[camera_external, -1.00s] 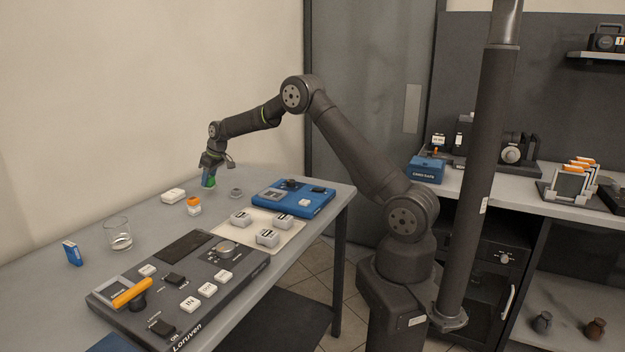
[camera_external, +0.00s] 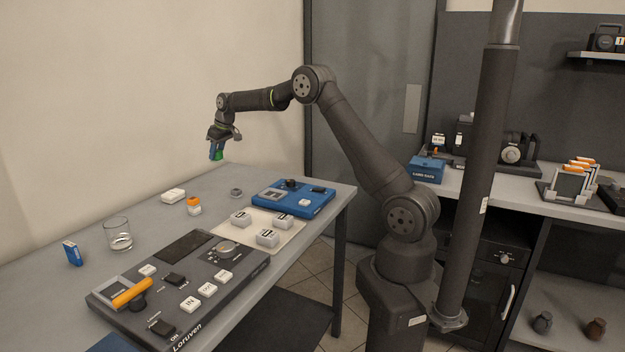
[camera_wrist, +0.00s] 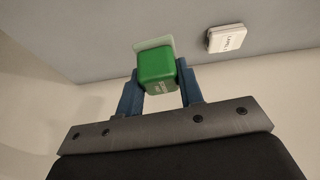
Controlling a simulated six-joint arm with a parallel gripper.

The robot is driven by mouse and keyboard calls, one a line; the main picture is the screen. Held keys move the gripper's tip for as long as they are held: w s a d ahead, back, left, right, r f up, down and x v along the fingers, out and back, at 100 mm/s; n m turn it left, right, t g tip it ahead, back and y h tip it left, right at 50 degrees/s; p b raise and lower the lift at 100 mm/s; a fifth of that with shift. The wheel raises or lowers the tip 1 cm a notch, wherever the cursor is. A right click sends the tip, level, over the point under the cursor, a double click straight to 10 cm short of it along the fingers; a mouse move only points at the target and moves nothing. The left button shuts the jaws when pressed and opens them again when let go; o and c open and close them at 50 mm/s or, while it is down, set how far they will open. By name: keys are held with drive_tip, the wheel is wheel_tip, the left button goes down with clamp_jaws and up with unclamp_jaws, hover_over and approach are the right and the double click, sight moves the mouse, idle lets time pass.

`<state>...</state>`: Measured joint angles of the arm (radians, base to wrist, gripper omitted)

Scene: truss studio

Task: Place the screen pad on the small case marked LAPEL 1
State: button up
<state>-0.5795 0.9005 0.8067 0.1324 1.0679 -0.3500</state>
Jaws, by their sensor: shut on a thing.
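The screen pad is a green block (camera_wrist: 157,70) with a pale, thin layer at its far end. My gripper (camera_wrist: 160,90) is shut on it, with a blue finger on each side. In the external view my gripper (camera_external: 216,150) points down and holds the green pad (camera_external: 219,155) in the air, clear of the table. A small white case (camera_wrist: 225,38) lies to the right of the pad in the wrist view; its small print seems to read LAPEL 1. The white case (camera_external: 173,196) lies flat on the table, below and left of my gripper.
An orange-capped jar (camera_external: 194,206) and a small grey ring (camera_external: 236,193) stand near the white case. The table around the case is mostly clear.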

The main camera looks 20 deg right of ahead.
drive_tip(key=a+r+m, duration=0.1)
drive_tip(key=a, duration=0.6)
approach(170, 191)
drive_tip(key=shift+w+a+f, duration=0.3)
drive_tip(key=shift+w+a, duration=0.2)
drive_tip(key=shift+a, duration=0.25)
drive_tip(key=shift+a+f, duration=0.1)
drive_tip(key=shift+f, duration=2)
drive_tip(key=shift+f, duration=0.1)
drive_tip(key=o, duration=1)
